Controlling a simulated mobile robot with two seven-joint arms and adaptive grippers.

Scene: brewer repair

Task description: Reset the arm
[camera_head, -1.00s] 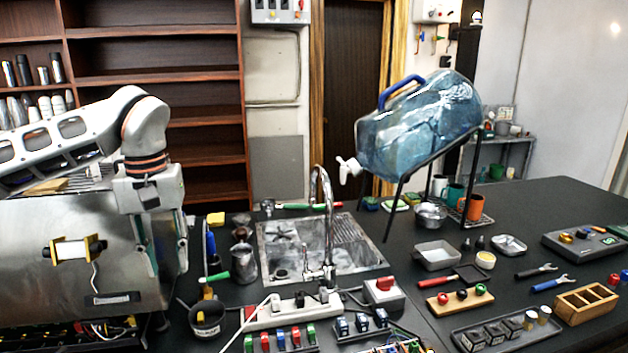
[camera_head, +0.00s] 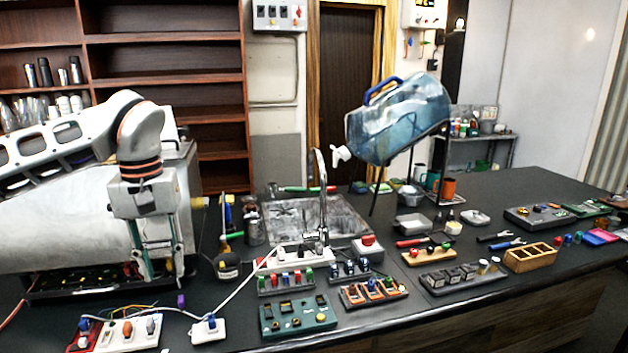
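My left arm comes in from the left in the head view, in front of the large metal brewer body (camera_head: 60,235). My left gripper (camera_head: 164,280) hangs downward at the end of it. Its two fingers are apart and nothing shows between them. The open underside of the brewer, with wires and coloured parts, shows behind and beside the fingers. Whether the fingers touch anything there I cannot tell. My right gripper is not in view.
A power strip (camera_head: 292,262), a green board (camera_head: 298,316) and a white socket block (camera_head: 208,330) with cables lie on the dark counter. Behind are a sink (camera_head: 345,228) with a tap (camera_head: 320,190) and a blue water jug (camera_head: 400,120) on a stand. Several small trays fill the right side.

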